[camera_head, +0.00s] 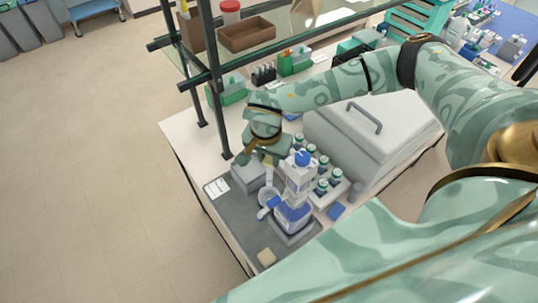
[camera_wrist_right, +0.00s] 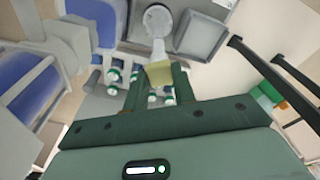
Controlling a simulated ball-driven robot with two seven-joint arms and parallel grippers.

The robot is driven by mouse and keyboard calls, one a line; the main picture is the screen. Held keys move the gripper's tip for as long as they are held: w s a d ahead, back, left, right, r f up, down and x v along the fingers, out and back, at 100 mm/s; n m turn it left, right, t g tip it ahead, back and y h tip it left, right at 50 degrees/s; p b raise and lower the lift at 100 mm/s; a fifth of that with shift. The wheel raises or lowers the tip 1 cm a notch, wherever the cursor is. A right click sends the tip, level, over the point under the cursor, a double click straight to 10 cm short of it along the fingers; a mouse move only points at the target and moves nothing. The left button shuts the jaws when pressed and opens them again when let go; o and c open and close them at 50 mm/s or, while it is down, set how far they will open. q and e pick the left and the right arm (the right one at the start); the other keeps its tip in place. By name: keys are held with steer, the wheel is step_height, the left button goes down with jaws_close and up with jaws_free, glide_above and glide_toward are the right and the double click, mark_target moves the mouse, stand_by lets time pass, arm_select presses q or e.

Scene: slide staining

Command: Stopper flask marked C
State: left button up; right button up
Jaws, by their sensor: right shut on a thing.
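My right gripper (camera_head: 262,155) is above the far part of the dark bench mat, beside a blue-and-white apparatus. It also shows in the wrist view (camera_wrist_right: 160,88), shut on a pale yellow piece (camera_wrist_right: 160,73) between its fingers. I cannot tell whether this piece is a stopper. Several green-capped bottles (camera_head: 322,185) stand in a pale rack just right of the apparatus; some show beyond the fingers in the wrist view (camera_wrist_right: 115,75). No letter C can be read on any vessel. My left gripper is not in view.
The blue-and-white apparatus (camera_head: 294,208) stands close to the gripper. A grey box (camera_head: 246,176) is at its left. A large white case with a handle (camera_head: 352,125) stands right of the rack. Dark shelf posts (camera_head: 216,100) rise behind. The near mat (camera_head: 240,228) has free room beside a cream block (camera_head: 266,257).

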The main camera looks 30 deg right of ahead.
stand_by(0.3)
steer(key=o, duration=1.4)
steer(key=shift+r, duration=0.1)
step_height(320, 180, up, 6)
steer(key=p, duration=0.5)
steer(key=shift+p, duration=0.35)
jaws_close()
steer(key=shift+f, duration=0.35)
stand_by(0.4)
